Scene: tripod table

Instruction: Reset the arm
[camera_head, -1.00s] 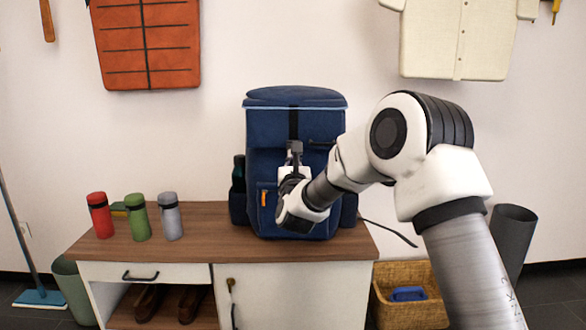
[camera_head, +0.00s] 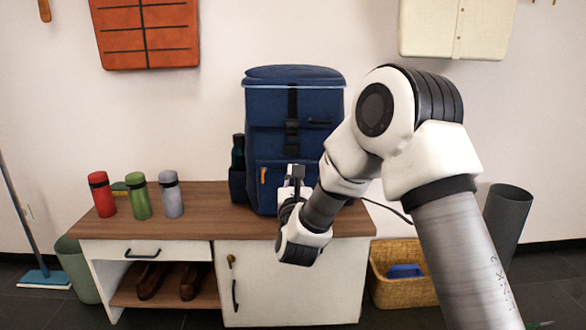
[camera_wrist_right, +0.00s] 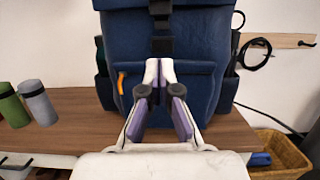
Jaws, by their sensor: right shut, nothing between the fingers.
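My right arm comes in from the right in the head view. Its gripper (camera_head: 296,172) is in front of the lower part of a blue backpack (camera_head: 265,105) that stands upright on a wooden-topped cabinet. In the right wrist view the gripper (camera_wrist_right: 160,70) has its fingertips together with nothing between them. The backpack (camera_wrist_right: 205,45) stands behind the fingertips there; I cannot tell whether they touch it. My left gripper is not in view.
Red (camera_head: 101,194), green (camera_head: 139,196) and grey (camera_head: 170,195) bottles stand on the left of the cabinet top (camera_head: 213,220). A wicker basket (camera_head: 400,290) holding a blue item and a dark bin (camera_head: 506,225) stand at the right. A mop (camera_head: 42,278) leans at the left.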

